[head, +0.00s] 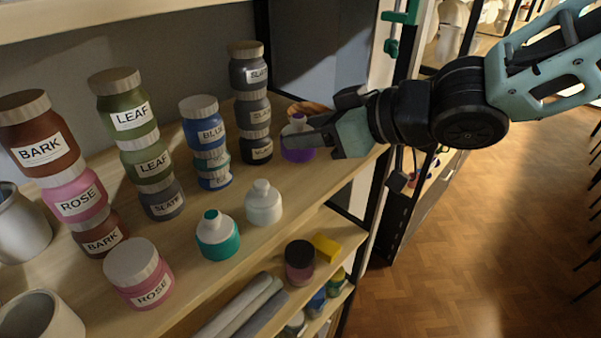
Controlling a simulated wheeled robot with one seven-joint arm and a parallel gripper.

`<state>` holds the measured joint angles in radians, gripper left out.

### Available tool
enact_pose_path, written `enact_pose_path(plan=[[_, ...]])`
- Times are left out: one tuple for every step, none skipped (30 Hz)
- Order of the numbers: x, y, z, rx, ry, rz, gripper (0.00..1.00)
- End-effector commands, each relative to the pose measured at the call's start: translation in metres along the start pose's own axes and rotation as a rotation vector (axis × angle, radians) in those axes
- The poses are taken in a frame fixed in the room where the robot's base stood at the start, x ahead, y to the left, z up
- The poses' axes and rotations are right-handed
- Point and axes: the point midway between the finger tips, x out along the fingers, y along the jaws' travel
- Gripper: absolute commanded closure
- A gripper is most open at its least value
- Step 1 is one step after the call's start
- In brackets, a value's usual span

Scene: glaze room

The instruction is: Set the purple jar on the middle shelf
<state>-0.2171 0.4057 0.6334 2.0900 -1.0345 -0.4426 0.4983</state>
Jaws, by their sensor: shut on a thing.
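The purple jar (297,155) is at the right end of a wooden shelf (218,268), beside the stack of dark SLATE jars. My gripper (304,138) reaches in from the right and is shut on it. Part of a lower shelf (322,232) shows below. Part of an upper shelf (100,8) shows at the top left.
Stacked labelled jars stand close on the left, with BLUE jars (203,128) and LEAF jars (122,108). A white bottle (263,204) and a teal bottle (217,236) stand in front. A brown object (312,108) lies behind my gripper. A dark post (378,200) borders the right side.

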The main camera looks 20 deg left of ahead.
Motion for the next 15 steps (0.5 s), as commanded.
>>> enact_pose_path(plan=[[0.006,-0.002,0.011,0.004,-0.001,-0.005,0.97],[0.008,-0.001,0.016,0.003,-0.001,-0.004,0.97],[0.011,-0.001,0.021,0.001,0.0,-0.003,0.97],[0.012,-0.001,0.024,0.002,0.0,-0.002,0.97],[0.013,-0.001,0.026,0.001,0.0,-0.003,0.97],[0.015,0.0,0.029,0.001,0.001,-0.002,0.97],[0.015,0.0,0.03,0.001,0.001,-0.002,0.97],[0.016,0.0,0.033,0.001,0.001,-0.002,0.97],[0.018,-0.001,0.037,0.001,0.001,-0.003,0.97],[0.02,-0.001,0.041,0.002,0.0,-0.002,0.97],[0.022,-0.001,0.045,0.002,-0.001,-0.002,0.97],[0.025,-0.001,0.05,0.003,-0.001,-0.003,0.97],[0.027,-0.001,0.054,0.003,0.0,-0.003,0.97],[0.028,-0.001,0.057,0.003,0.0,-0.003,0.97],[0.03,-0.001,0.06,0.001,0.0,-0.002,0.97]])
